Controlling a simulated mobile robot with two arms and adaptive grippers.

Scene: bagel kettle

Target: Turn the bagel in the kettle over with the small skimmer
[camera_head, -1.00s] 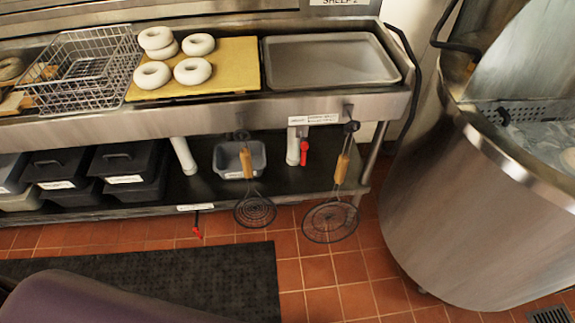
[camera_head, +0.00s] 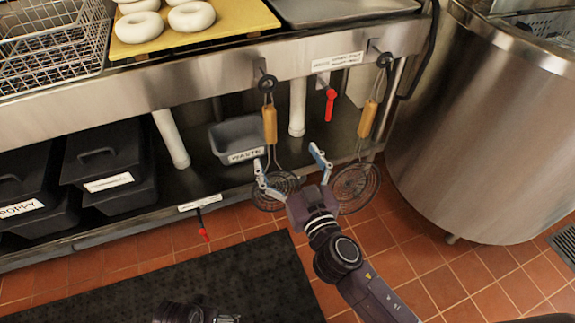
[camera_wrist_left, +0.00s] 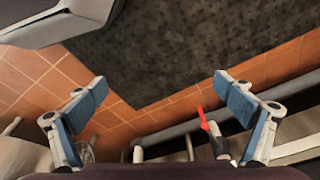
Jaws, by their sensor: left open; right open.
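The small skimmer (camera_head: 270,125) hangs by its wooden handle from a hook on the counter front, its round wire head low over the floor. The larger skimmer (camera_head: 367,119) hangs to its right. My right gripper (camera_head: 288,158) is open, fingers pointing up, in front of and between the skimmers. One finger overlaps the small skimmer's lower part; I cannot tell whether they touch. My left gripper (camera_wrist_left: 160,90) is open and empty in the left wrist view, above floor and mat. The steel kettle (camera_head: 470,130) stands at right; the bagel in it is out of view.
The counter holds a wire basket (camera_head: 50,50), a yellow board (camera_head: 235,18) with bagels and a metal tray (camera_head: 345,8). Below are black bins (camera_head: 105,160), a grey waste tub (camera_head: 238,140) and a red-handled valve (camera_head: 331,105). A dark mat (camera_head: 230,285) lies on the tiles.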

